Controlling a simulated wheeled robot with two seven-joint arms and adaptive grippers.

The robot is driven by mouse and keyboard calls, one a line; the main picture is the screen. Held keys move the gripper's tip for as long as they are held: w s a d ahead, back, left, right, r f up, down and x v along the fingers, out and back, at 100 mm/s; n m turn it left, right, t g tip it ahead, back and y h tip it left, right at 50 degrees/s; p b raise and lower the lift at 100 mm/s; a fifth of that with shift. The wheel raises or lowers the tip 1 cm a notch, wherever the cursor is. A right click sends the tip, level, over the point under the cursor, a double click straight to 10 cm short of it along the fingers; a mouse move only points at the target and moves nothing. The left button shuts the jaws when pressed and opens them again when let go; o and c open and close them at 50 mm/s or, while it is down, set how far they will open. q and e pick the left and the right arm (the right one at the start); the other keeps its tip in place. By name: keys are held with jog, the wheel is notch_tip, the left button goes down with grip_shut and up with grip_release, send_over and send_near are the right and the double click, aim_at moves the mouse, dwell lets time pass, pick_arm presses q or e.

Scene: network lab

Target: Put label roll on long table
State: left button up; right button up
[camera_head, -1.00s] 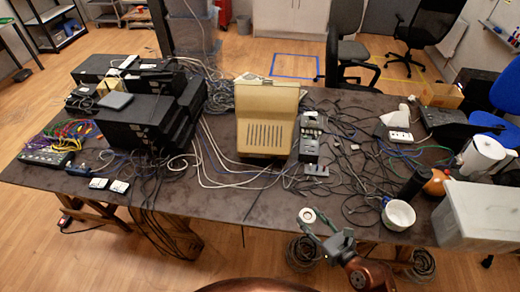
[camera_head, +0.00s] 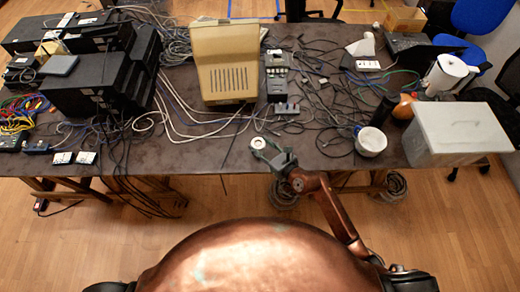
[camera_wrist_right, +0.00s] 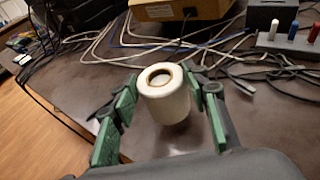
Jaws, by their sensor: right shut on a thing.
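The label roll (camera_head: 257,143) is a short white cylinder with a brown-rimmed hole in its top. My right gripper (camera_head: 266,151) is shut on it at the near edge of the long table (camera_head: 210,152), in front of the beige case. In the right wrist view the roll (camera_wrist_right: 164,94) is upright between the green-padded fingers (camera_wrist_right: 168,108), over the dark tabletop (camera_wrist_right: 262,108). I cannot tell whether its base touches the table. My left gripper is not in view.
A beige case (camera_head: 228,62), a power strip (camera_head: 278,80) and loose cables lie behind the roll. Black boxes (camera_head: 100,75) stand left. The near edge around the roll is mostly bare.

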aim_at(263, 151)
notch_tip(263, 151, down, 3)
jog(key=shift+f+b, duration=0.1)
jog(key=shift+b, duration=0.5)
jog(key=o, duration=0.8)
jog(key=shift+f, duration=0.1)
jog(key=o, duration=0.4)
jog(key=shift+o, duration=0.2)
